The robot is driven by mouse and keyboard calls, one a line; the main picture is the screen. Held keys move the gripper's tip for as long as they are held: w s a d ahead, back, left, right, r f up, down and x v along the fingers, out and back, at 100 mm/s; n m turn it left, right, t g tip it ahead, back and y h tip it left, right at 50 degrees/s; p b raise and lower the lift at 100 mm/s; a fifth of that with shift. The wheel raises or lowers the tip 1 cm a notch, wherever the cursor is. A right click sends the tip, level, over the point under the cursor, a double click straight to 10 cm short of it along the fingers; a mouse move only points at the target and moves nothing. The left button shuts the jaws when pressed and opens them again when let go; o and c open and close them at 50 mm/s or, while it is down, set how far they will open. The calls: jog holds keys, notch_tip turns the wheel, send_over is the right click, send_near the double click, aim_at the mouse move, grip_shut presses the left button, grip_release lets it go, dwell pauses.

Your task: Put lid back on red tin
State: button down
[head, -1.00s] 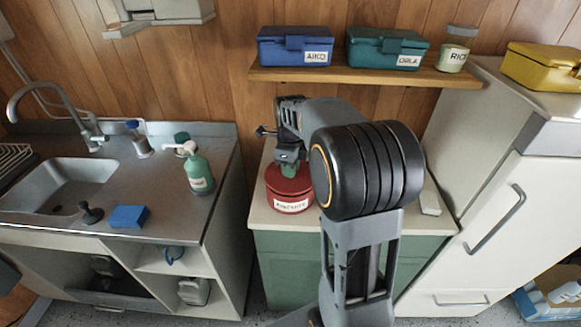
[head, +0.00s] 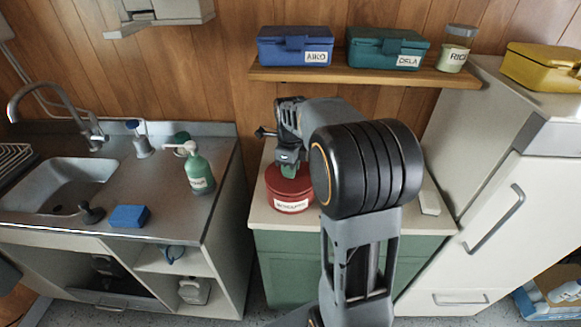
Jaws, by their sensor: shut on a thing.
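The red tin (head: 291,205) stands upright on the counter, with a white label on its front. A red lid (head: 274,181) shows at its top, under my gripper, and looks level; whether it is fully seated I cannot tell. My gripper (head: 289,169) points down over the tin and is shut on the lid, at a small greenish part in the middle. My arm hides the counter to the right of the tin, and the fingertips are small and partly hidden.
The pale counter (head: 262,222) sits on a green cabinet, with a small pale block (head: 429,203) at its right. Above is a wooden shelf (head: 350,75) with a blue box, a teal box and a jar. A sink unit stands left, a fridge (head: 490,190) right.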

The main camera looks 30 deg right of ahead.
dwell(0.9)
jog(key=c, duration=0.9)
grip_release()
jog(key=shift+o, duration=0.3)
jog(key=o, duration=0.4)
jog(key=shift+r, duration=0.1)
jog(key=shift+r+p, duration=3.1)
jog(key=shift+r, duration=0.35)
jog(key=shift+c, duration=0.4)
